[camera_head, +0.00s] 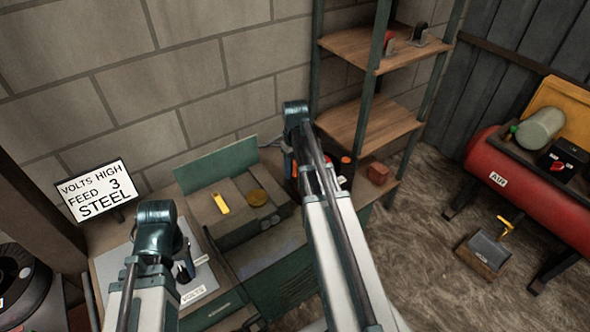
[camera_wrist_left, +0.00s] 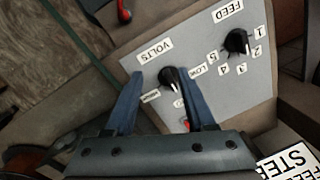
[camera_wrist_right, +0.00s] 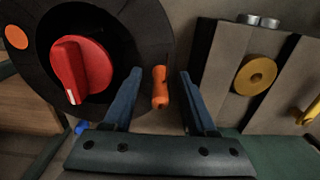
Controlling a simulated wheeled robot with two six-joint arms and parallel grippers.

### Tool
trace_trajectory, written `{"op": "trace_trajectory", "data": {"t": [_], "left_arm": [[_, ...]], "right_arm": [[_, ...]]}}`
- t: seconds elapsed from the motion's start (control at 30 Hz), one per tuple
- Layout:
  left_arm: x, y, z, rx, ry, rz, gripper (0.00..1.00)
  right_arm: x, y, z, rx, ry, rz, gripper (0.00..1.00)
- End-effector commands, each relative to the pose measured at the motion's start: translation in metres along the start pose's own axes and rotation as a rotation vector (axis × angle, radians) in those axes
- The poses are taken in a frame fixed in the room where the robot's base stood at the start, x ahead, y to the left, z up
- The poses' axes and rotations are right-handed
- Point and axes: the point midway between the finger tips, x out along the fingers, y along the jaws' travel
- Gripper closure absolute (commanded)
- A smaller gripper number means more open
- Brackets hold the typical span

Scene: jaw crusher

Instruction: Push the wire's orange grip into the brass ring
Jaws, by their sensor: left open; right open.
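The orange grip (camera_wrist_right: 160,88) is a short orange cylinder, seen upright in the right wrist view between the open fingers of my right gripper (camera_wrist_right: 160,90). A gap shows on both sides of it. The brass ring (camera_wrist_right: 255,75) is a flat yellow disc with a small hole, to the right on a grey-brown block; it also shows in the head view (camera_head: 257,197). My left gripper (camera_wrist_left: 163,95) is open, with its fingers either side of the black VOLTS knob (camera_wrist_left: 170,79).
A black spool-like body (camera_wrist_right: 125,30) with a red knob (camera_wrist_right: 82,68) stands just left of the grip. A yellow handle (camera_head: 221,203) is left of the ring. The FEED knob (camera_wrist_left: 236,41) shares the grey panel. A sign (camera_head: 97,191) reads VOLTS HIGH, FEED 3, STEEL.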

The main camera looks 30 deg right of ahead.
Motion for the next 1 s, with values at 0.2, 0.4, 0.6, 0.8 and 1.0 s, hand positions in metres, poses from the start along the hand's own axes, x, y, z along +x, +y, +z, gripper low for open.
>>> {"op": "trace_trajectory", "data": {"t": [0.2, 0.4, 0.6, 0.8, 1.0], "left_arm": [[0.0000, 0.0000, 0.0000, 0.000, 0.000, 0.000, 0.45], [0.0001, 0.0000, 0.0000, 0.000, 0.000, 0.000, 0.45], [0.0001, 0.0000, 0.0000, 0.000, 0.000, 0.000, 0.45], [0.0001, 0.0000, 0.0000, 0.000, 0.000, 0.000, 0.45], [0.0001, 0.0000, 0.0000, 0.000, 0.000, 0.000, 0.45]], "right_arm": [[0.0000, 0.0000, 0.0000, 0.000, 0.000, 0.000, 0.43], [0.0001, 0.0000, 0.0000, 0.000, 0.000, 0.000, 0.43], [0.0001, 0.0000, 0.0000, 0.000, 0.000, 0.000, 0.50], [0.0001, 0.0000, 0.0000, 0.000, 0.000, 0.000, 0.86], [0.0001, 0.0000, 0.0000, 0.000, 0.000, 0.000, 1.00]]}}
